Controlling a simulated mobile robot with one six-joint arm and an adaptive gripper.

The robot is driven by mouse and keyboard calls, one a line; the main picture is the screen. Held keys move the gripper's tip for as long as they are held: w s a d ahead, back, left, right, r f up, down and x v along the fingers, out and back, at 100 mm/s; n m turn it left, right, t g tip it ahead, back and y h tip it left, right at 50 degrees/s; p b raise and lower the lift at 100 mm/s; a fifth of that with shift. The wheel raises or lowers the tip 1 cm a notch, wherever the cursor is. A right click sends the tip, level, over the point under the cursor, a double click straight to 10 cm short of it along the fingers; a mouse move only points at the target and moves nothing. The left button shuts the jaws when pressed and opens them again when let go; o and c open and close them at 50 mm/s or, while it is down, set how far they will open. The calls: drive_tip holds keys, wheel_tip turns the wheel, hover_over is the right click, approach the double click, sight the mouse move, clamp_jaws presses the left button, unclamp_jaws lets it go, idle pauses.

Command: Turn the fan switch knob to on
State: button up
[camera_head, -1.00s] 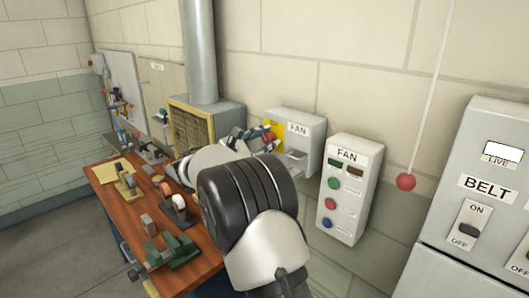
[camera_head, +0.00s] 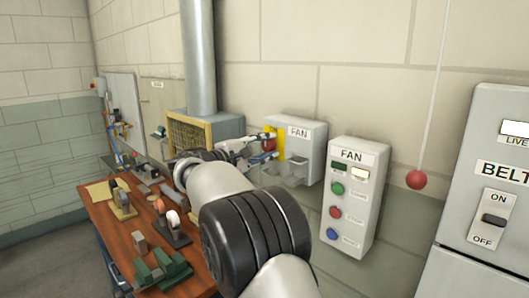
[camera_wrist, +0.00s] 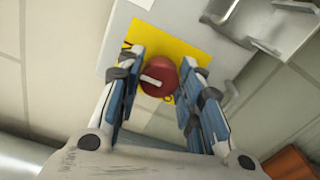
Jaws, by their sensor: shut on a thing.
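The fan switch box (camera_head: 297,150), labelled FAN, hangs on the wall with a yellow plate (camera_wrist: 180,50) on its side. The round red knob (camera_wrist: 158,77) sits on that plate, and its short white pointer lies nearly crosswise in the wrist view. The knob also shows small in the head view (camera_head: 268,145). My gripper (camera_wrist: 162,60) has its blue-padded fingers on either side of the knob and is shut on it. The exact contact of the pads is hard to see. In the head view my arm reaches up to the box from the front.
A second FAN panel (camera_head: 352,200) with green, red and blue buttons stands right of the box; its upper right lamp glows. A red ball (camera_head: 416,180) hangs on a cord. A BELT cabinet (camera_head: 490,210) is far right. A workbench (camera_head: 120,243) with tools lies at left.

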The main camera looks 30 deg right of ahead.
idle(0.4)
drive_tip(key=o, duration=1.1)
drive_tip(key=shift+c, duration=0.2)
drive_tip(key=v, duration=1.2)
drive_tip(key=shift+s+d, duration=0.1)
